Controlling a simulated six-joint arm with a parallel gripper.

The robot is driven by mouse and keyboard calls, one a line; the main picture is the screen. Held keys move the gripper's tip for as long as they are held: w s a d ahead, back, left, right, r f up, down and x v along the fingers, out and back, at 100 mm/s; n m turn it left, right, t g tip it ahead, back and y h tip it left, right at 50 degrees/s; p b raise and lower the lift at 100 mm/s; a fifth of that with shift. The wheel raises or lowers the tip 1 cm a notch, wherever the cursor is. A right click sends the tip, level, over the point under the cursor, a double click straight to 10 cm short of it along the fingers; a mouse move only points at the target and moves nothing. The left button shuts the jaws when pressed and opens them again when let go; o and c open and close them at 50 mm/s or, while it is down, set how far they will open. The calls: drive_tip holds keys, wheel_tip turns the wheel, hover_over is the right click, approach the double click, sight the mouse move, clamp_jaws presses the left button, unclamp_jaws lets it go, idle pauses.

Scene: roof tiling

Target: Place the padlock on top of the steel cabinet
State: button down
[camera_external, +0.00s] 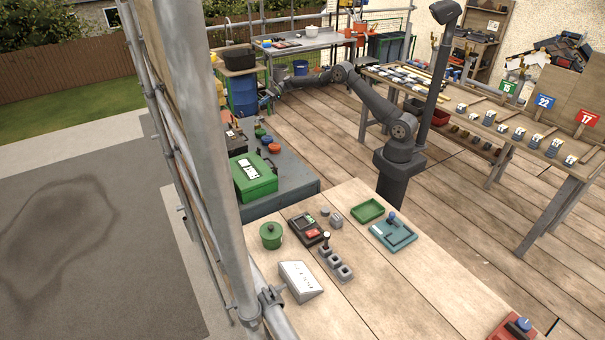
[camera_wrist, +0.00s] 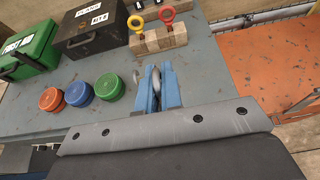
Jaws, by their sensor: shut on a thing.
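The steel cabinet has a grey-blue top, seen in the wrist view (camera_wrist: 115,140) and in the external view (camera_external: 298,178). My gripper has blue fingers (camera_wrist: 159,92) and appears over the cabinet top, near its right edge in the wrist view. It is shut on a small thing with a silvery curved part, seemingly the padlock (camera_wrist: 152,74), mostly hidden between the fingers. I cannot tell whether it touches the top. In the external view my gripper (camera_external: 267,98) is small, near the cabinet's far end.
A green first-aid box (camera_wrist: 32,50), a black box (camera_wrist: 90,30), and green (camera_wrist: 108,86), blue (camera_wrist: 78,93) and red (camera_wrist: 51,99) round tins stand on the top. A wooden block (camera_wrist: 158,40) with yellow and red rings stands just beyond my fingers. Bare top lies around the tins.

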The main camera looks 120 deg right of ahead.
drive_tip(key=x, duration=0.5)
drive_tip(key=f+x, duration=0.1)
drive_tip(key=x, duration=0.2)
drive_tip(key=shift+a+f, duration=0.2)
drive_tip(key=shift+a, duration=0.2)
drive_tip(key=shift+w+f, duration=0.1)
drive_tip(key=shift+f, duration=1.95)
drive_tip(key=shift+f, duration=0.15)
drive_tip(key=c, duration=1.6)
unclamp_jaws()
drive_tip(key=v, duration=1.2)
drive_tip(key=shift+r, duration=0.2)
